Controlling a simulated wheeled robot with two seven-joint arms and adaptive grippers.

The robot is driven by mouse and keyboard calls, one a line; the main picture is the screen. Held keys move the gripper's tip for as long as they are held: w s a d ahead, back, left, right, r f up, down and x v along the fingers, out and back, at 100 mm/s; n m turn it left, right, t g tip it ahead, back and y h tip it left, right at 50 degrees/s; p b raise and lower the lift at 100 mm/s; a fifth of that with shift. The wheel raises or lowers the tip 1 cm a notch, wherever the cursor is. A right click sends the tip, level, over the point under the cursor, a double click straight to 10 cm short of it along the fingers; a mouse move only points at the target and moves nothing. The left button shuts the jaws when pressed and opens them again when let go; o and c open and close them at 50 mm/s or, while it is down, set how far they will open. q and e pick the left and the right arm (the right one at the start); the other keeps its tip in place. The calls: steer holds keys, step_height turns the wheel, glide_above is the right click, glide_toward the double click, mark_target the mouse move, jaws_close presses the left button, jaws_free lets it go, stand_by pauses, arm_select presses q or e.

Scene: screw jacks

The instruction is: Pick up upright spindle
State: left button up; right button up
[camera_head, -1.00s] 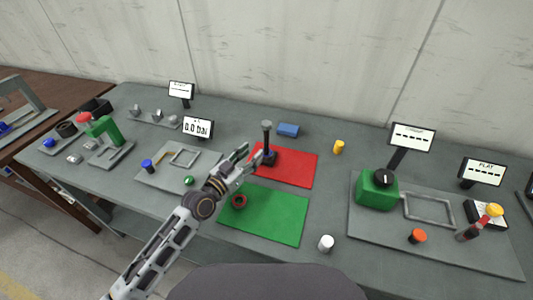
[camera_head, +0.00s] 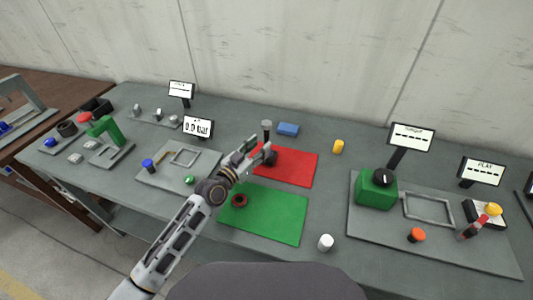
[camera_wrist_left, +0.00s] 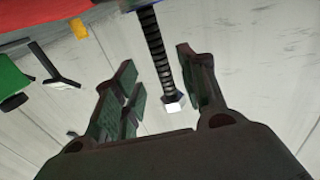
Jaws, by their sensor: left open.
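My left gripper (camera_head: 257,150) is open at the spindle and hides much of the shaft. In the left wrist view the spindle's dark threaded shaft (camera_wrist_left: 154,42) and pale head pass between the two spread fingers of the gripper (camera_wrist_left: 160,72). I see no finger clearly touching it. My right gripper is not in view.
A green mat (camera_head: 270,219) with a dark red ring (camera_head: 240,200) lies in front. A blue block (camera_head: 288,129) and a yellow cylinder (camera_head: 338,146) stand behind and right. A white cylinder (camera_head: 325,242) stands near the front edge. A panel with a green box (camera_head: 376,190) is at right.

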mark_target(265, 140)
arm_select(q)
steer(key=shift+x, duration=1.25)
steer(key=shift+p+x, duration=0.3)
steer(key=shift+x, duration=0.75)
steer(key=shift+w, duration=0.25)
steer(key=shift+f, duration=0.1)
jaws_close()
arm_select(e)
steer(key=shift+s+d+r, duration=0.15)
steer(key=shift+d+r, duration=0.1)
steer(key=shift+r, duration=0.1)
